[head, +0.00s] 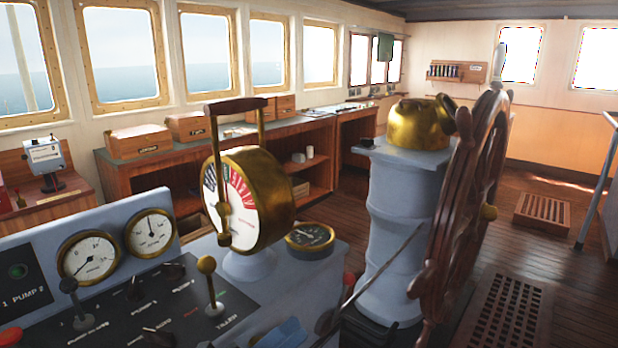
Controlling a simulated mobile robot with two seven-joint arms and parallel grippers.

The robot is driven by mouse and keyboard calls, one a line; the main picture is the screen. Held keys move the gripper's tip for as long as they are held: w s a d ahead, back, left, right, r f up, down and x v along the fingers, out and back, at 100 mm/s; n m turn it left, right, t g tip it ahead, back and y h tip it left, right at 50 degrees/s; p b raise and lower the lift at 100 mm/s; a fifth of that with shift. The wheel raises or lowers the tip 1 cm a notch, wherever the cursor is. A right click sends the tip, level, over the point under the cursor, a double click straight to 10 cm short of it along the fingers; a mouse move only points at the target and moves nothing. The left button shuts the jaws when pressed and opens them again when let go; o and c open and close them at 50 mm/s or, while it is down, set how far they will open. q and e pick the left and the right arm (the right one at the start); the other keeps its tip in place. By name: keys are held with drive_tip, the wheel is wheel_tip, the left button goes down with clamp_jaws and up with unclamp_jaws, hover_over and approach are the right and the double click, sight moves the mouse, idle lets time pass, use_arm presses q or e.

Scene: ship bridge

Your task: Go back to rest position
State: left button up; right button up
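The task names no object, only my rest position. A small blue and dark shape (284,333) shows at the bottom edge, in front of the console. It may be part of my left gripper, but its fingers cannot be made out and I see nothing held. My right gripper is not in view.
A grey console (230,290) with gauges, levers and a brass telegraph (245,200) fills the lower left. A wooden ship's wheel (465,200) stands beside a grey pedestal (398,215) topped by a brass compass (420,124). Wooden floor (535,240) is open at the right, with gratings.

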use_arm(q)
drive_tip(key=s+a+f+n+t+y+p, duration=0.15)
drive_tip(key=a+f+n+y, duration=0.25)
drive_tip(key=f+n+y, duration=0.45)
drive_tip(key=s+a+f+n+t+y, duration=0.1)
drive_tip(key=s+a+f+n+y, duration=0.25)
drive_tip(key=n, duration=0.85)
drive_tip(key=s+a+f+n+g+y, duration=0.1)
drive_tip(key=s+f+n+g, duration=0.1)
drive_tip(key=s+f+n, duration=0.2)
drive_tip(key=s+a+f+n+g+y, duration=0.2)
drive_tip(key=s+f+n, duration=0.2)
drive_tip(key=f, duration=0.3)
drive_tip(key=shift+s+a+f, duration=0.15)
drive_tip(key=shift+s+a, duration=0.1)
drive_tip(key=shift+s, duration=0.15)
drive_tip(key=shift+g, duration=0.25)
